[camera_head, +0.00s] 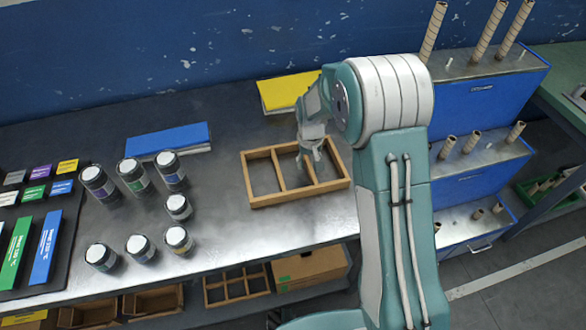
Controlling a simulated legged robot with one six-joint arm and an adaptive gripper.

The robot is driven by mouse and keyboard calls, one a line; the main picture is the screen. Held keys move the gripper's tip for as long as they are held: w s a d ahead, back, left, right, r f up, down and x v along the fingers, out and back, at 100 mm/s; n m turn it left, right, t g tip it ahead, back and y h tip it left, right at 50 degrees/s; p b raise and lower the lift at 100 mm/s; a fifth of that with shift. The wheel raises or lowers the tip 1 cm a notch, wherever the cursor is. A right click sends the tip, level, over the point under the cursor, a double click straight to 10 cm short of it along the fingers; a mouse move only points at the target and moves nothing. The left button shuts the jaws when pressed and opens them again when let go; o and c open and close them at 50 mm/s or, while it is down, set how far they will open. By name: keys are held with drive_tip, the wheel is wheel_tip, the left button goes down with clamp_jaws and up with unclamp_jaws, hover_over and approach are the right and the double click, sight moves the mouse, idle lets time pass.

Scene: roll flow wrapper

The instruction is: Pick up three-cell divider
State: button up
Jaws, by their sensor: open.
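The three-cell divider (257,202) is a wooden frame lying flat on the metal bench, right of the picture's middle. Its left and middle cells look empty. My gripper (310,163) hangs over the divider from my arm, near the slat between the middle and right cells. It is open and holds nothing that I can see. Its fingers overlap the slat in the picture, and I cannot tell whether they touch it. My arm hides part of the right side.
Several lidded jars (178,207) stand on the bench to the left. A blue book (167,139) and a yellow one (290,92) lie behind. A blue stepped rack (487,110) with cardboard tubes stands at right. Bench (220,230) left of the divider is clear.

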drive_tip(key=shift+f, duration=0.65)
clamp_jaws()
